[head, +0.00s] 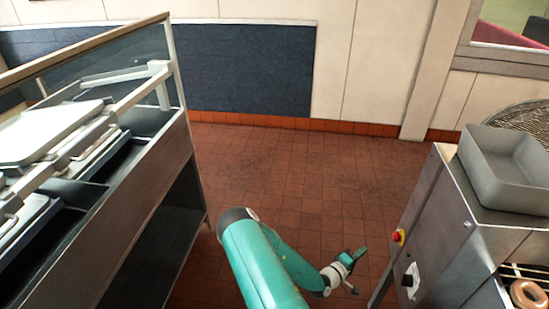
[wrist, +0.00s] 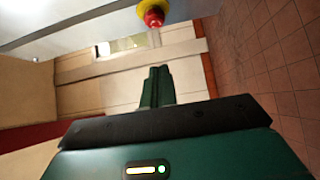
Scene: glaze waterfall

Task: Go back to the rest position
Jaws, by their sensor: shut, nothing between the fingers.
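My gripper (head: 355,262) is at the end of my green arm, low over the red tiled floor in the lower middle of the head view. It is between the counter on the left and the steel machine on the right, apart from both. In the wrist view, the green fingers (wrist: 157,88) are together with nothing between them.
A steel machine (head: 435,230) stands at the right with a red button (head: 398,237), a grey bin (head: 510,165) on top and a doughnut (head: 528,294). A glass-sided counter (head: 150,190) with trays stands at the left. The tiled floor (head: 300,170) between them is clear.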

